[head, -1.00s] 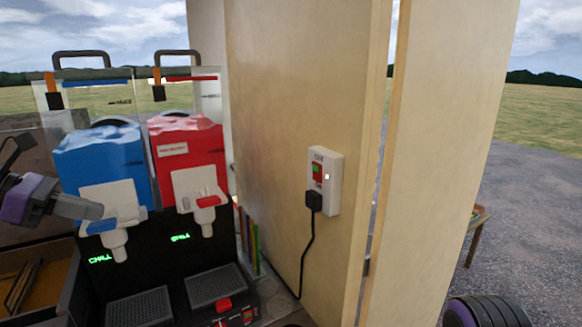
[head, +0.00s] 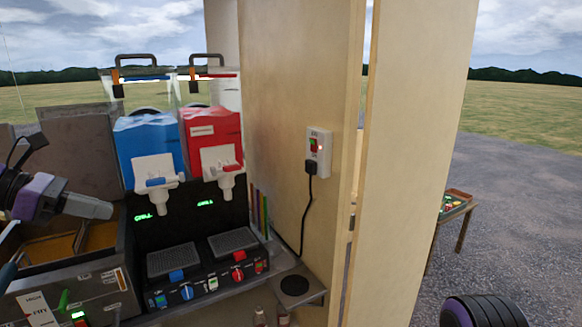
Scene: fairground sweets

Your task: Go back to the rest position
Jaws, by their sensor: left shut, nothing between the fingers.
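My left gripper (head: 104,209) comes in from the left edge, in front of the metal box and left of the slush machine. Its grey fingers are together and hold nothing. It is apart from the blue tank's dispenser. The slush machine (head: 190,223) stands with a blue tank (head: 150,140) and a red tank (head: 212,130), each with a white tap. Green lit words show on its black front. My right gripper is not in view; a dark ribbed round part at the bottom right seems to be mine.
A wooden wall panel (head: 290,90) stands right of the machine, with a power switch (head: 318,150) and a plugged black cable. A metal box (head: 70,280) with an open top is at lower left. A small table (head: 456,207) with a tray stands outside on the right. Gravel there is open.

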